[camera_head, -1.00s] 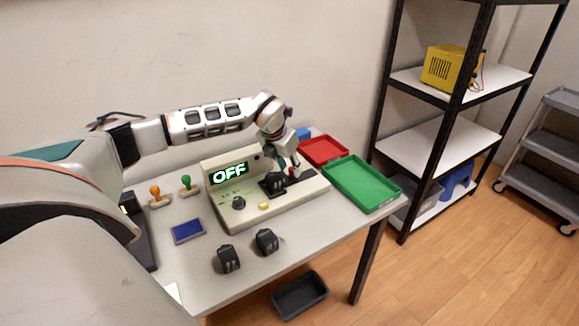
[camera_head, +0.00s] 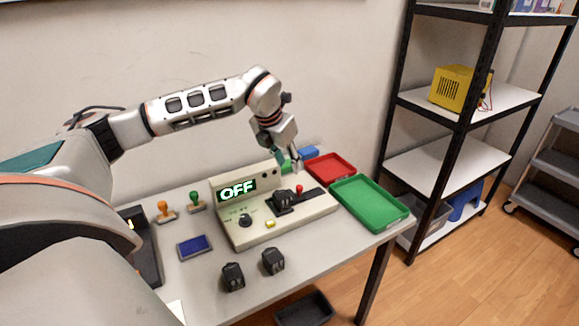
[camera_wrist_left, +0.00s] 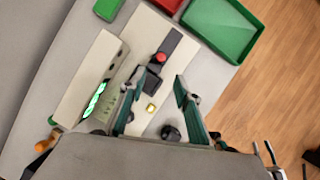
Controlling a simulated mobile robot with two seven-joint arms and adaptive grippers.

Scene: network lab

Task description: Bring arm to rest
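My left arm reaches in from the left over the table (camera_head: 215,290). My left gripper (camera_head: 297,165) hangs above the back of a beige test device (camera_head: 290,226), apart from it. In the left wrist view the left gripper (camera_wrist_left: 158,86) has its two fingers spread, with nothing between them. The device's display reads OFF (camera_head: 237,189). A black adapter (camera_head: 283,199) sits on the device near a red knob (camera_head: 299,188). My right gripper is in neither view.
A red tray (camera_head: 330,168) and a green tray (camera_head: 370,204) lie right of the device. Two black adapters (camera_head: 233,276) (camera_head: 273,261), a blue pad (camera_head: 195,246) and two stamps (camera_head: 165,211) (camera_head: 196,201) lie on the table. A shelf rack (camera_head: 440,130) stands right.

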